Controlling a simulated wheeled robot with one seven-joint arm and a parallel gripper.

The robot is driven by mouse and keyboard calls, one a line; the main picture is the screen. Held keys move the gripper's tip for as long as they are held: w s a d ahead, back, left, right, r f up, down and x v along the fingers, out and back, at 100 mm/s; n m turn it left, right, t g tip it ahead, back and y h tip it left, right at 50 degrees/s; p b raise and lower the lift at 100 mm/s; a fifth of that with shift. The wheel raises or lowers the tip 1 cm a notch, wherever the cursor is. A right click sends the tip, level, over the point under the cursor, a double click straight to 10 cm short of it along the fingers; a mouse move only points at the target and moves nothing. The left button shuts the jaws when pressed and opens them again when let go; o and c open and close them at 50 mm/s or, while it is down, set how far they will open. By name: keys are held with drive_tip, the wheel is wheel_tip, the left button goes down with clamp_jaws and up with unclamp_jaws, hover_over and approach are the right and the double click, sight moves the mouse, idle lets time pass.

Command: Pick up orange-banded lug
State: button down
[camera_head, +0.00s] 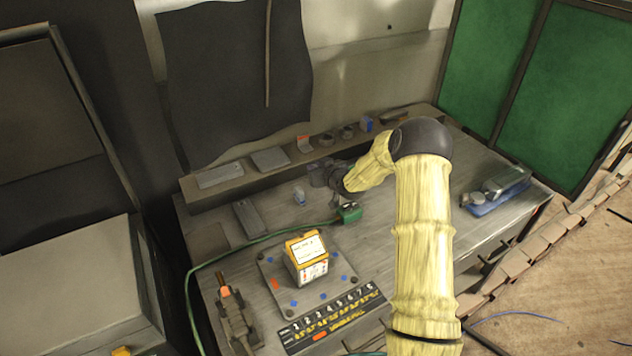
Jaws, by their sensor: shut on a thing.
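My gripper (322,175) is small and dark in this view, low over the back middle of the workbench, pointing left. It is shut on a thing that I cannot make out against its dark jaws. No orange band shows clearly at the jaws. A small orange-topped piece (304,143) shows on the back ledge just behind my gripper; I cannot tell whether it is the orange-banded lug. A small pale blue and white piece (299,197) stands on the bench, left of and a little below my gripper in the picture.
A green connector (349,211) with a green cable lies just in front of my gripper. An orange-and-white box (307,258) stands on a grey plate (268,268) near a numbered strip (330,318). A clamp-like tool (235,318) is at left, a blue tray (500,203) at right.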

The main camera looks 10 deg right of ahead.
wheel_tip(320, 180, up, 4)
drive_tip(key=shift+f, duration=0.25)
idle(0.4)
